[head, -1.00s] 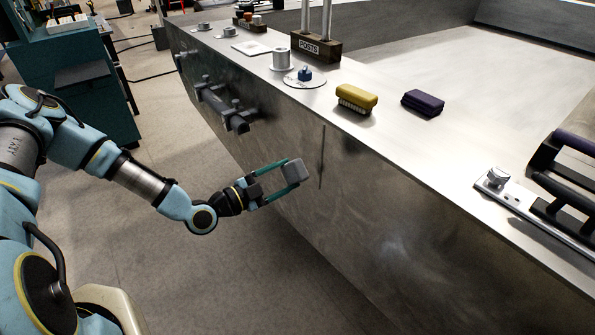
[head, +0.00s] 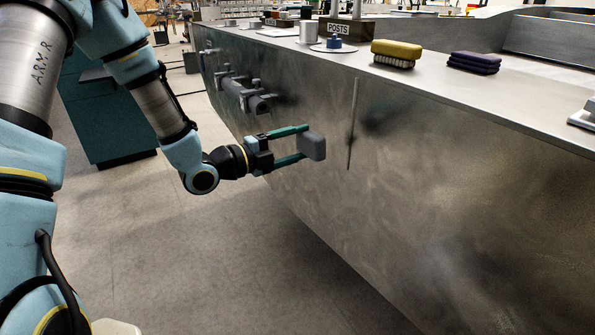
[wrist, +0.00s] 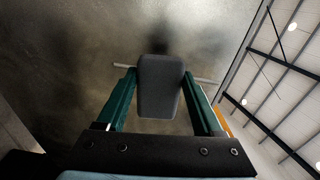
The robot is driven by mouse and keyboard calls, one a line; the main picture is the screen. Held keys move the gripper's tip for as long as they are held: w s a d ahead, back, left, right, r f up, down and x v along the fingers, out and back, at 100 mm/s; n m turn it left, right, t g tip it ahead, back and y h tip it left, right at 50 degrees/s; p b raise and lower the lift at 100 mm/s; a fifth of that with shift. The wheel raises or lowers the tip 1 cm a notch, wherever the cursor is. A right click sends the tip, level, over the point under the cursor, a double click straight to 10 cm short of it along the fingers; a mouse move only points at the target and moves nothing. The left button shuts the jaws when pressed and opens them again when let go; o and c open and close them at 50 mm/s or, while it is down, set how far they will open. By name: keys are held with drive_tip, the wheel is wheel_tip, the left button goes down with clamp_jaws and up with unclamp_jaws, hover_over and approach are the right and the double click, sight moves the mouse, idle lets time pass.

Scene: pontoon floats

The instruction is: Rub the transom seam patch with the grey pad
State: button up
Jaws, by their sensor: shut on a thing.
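My gripper (head: 297,147) is shut on the grey pad (head: 314,146), a rounded block held between teal fingers; the pad also shows in the wrist view (wrist: 160,88). The pad is just left of a thin vertical seam (head: 353,120) on the metal side wall. A dark smudge on the seam about halfway down may be the patch. In the wrist view the seam (wrist: 205,80) runs crosswise behind the pad, which hides its middle. The pad appears apart from the wall, but I cannot tell the exact gap.
Dark brackets (head: 240,93) stick out of the wall left of my gripper. On the ledge above are a yellow brush (head: 396,50), a dark purple folded cloth (head: 474,62) and a block marked POSTS (head: 340,30). The wall right of the seam is clear.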

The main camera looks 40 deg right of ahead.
sight(341, 129)
drive_tip(key=shift+s+d+r+m+b, duration=0.15)
drive_tip(key=shift+r+m+b, duration=0.25)
drive_tip(key=shift+b, duration=0.5)
drive_tip(key=shift+s+d+b, duration=0.1)
drive_tip(key=shift+d+b, duration=0.9)
drive_tip(key=shift+d, duration=1.85)
drive_tip(key=shift+d, duration=1.3)
drive_tip(key=shift+s, duration=0.1)
